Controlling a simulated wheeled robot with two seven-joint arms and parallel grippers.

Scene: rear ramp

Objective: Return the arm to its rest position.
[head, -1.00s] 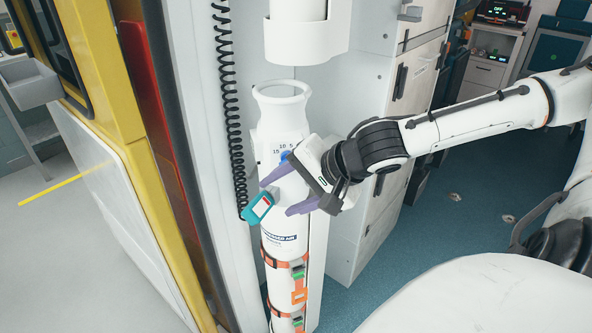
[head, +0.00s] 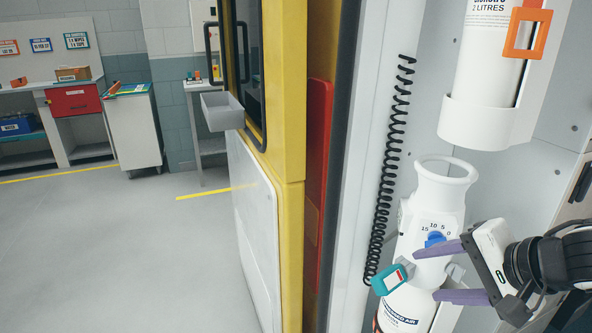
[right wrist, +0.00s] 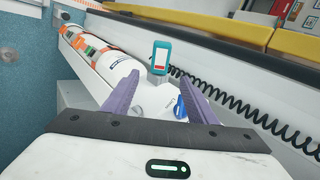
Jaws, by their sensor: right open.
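My right gripper (head: 450,271) is open, with its two purple fingers pointing left at the white air cylinder (head: 408,307) in the head view. It also shows in the right wrist view (right wrist: 160,108), where its fingers stand apart with nothing gripped between them. The cylinder's blue knob (head: 435,239) is just beside the upper finger; whether they touch I cannot tell. A teal gauge with a red display (head: 389,281) sticks out on the cylinder's left side, and it shows beyond the fingertips in the right wrist view (right wrist: 161,56). My left gripper is out of view.
A black coiled cord (head: 390,165) hangs left of the cylinder. A white holder (head: 480,122) with a bottle is above it. The yellow door frame (head: 285,90) stands mid-view, with a grey bin (head: 222,111) on it. Open grey floor (head: 120,250) lies at left.

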